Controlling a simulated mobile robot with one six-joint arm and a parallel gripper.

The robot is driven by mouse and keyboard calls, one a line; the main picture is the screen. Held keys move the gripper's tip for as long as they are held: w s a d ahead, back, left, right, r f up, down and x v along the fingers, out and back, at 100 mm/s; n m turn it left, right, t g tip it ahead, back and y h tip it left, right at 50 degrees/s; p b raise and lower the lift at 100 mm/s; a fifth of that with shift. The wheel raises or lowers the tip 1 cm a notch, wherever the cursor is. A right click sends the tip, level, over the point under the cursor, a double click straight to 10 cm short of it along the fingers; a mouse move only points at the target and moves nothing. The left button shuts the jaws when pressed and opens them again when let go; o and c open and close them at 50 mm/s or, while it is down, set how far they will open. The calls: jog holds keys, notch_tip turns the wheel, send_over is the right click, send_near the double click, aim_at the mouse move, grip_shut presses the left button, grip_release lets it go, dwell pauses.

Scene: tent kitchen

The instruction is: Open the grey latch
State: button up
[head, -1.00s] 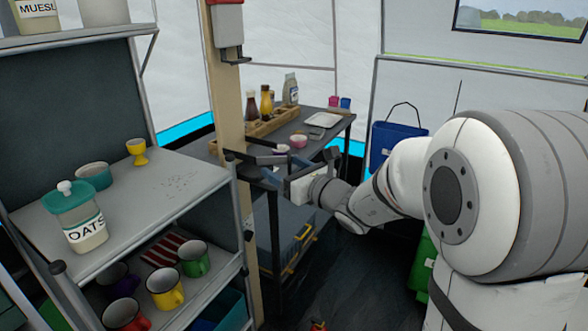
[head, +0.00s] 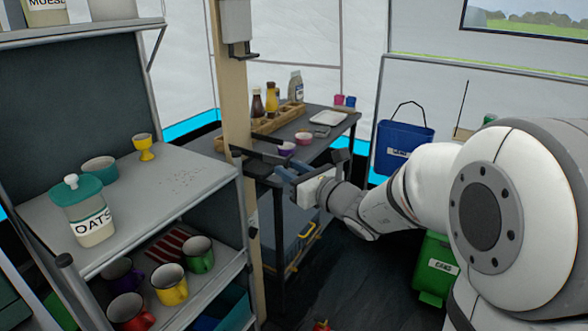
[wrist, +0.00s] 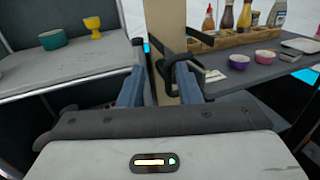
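A grey box-like latch (head: 235,22) with a dark lever at its lower end is on the upper wooden post (head: 233,100). Its top is cut off in the head view, and I cannot make it out in the wrist view. My gripper (head: 270,163) is well below it, to the right of the post. In the wrist view my gripper (wrist: 160,65) has its two blue-grey fingers apart, with nothing held between them. The post (wrist: 166,30) shows beyond the gap between the fingers; I cannot tell whether the fingertips touch it.
A shelf unit (head: 150,200) with an oats jar (head: 88,212) and several mugs stands left of the post. A dark table (head: 335,128) with bottles and bowls is behind my gripper.

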jog(key=s+d, duration=0.1)
jog(key=s, duration=0.5)
jog(key=shift+s+d+f, duration=0.15)
jog(key=shift+s+d, duration=0.05)
jog(key=shift+f+b, duration=0.1)
jog(key=shift+b, duration=0.35)
dwell(0.3)
jog(key=b+v, duration=0.2)
jog(key=v, duration=0.5)
jog(key=shift+s+d, duration=0.2)
jog(key=shift+s, duration=0.15)
